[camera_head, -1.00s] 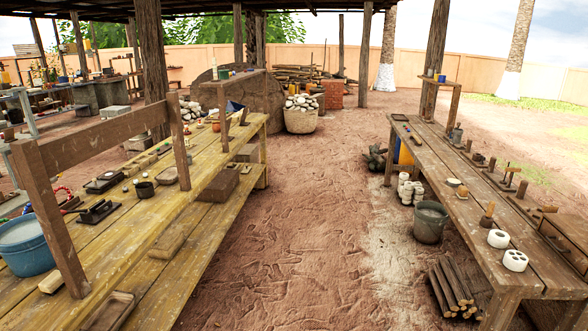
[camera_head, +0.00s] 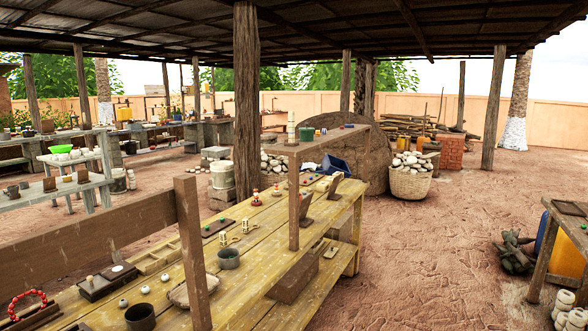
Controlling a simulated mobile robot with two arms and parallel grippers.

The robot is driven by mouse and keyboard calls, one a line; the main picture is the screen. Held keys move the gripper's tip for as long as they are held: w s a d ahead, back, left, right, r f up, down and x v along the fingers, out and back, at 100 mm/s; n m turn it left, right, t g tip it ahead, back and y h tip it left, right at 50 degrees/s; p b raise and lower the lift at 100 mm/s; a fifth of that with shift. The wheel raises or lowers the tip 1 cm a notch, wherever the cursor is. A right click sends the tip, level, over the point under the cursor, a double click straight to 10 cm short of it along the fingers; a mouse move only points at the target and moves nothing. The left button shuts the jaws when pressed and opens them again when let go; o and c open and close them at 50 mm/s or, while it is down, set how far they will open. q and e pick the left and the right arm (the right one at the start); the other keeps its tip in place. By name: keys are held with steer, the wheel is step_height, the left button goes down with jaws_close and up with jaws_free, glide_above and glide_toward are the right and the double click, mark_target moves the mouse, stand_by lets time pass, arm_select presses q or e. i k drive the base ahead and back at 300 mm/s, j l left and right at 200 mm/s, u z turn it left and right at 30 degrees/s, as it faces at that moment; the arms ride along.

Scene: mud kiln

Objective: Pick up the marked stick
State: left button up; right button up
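I cannot make out a stick with a clear mark on it. A pile of logs and sticks (camera_head: 412,124) lies at the back, beyond the basket, with a few thin poles upright beside it. A bundle of dark, rough pieces (camera_head: 514,252) lies on the ground at the right, too unclear to tell what they are. Neither of my grippers is in view.
A long yellow wooden workbench (camera_head: 250,250) with a raised beam (camera_head: 90,240) fills the front left. A basket of stones (camera_head: 410,180) and a brick block (camera_head: 450,150) stand at the back. A table (camera_head: 568,222) stands at right. Bare ground (camera_head: 430,250) lies between.

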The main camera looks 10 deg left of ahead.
mark_target(292, 142)
steer(key=i+l+u, duration=0.1)
steer(key=i+u, duration=0.35)
steer(key=u, duration=0.35)
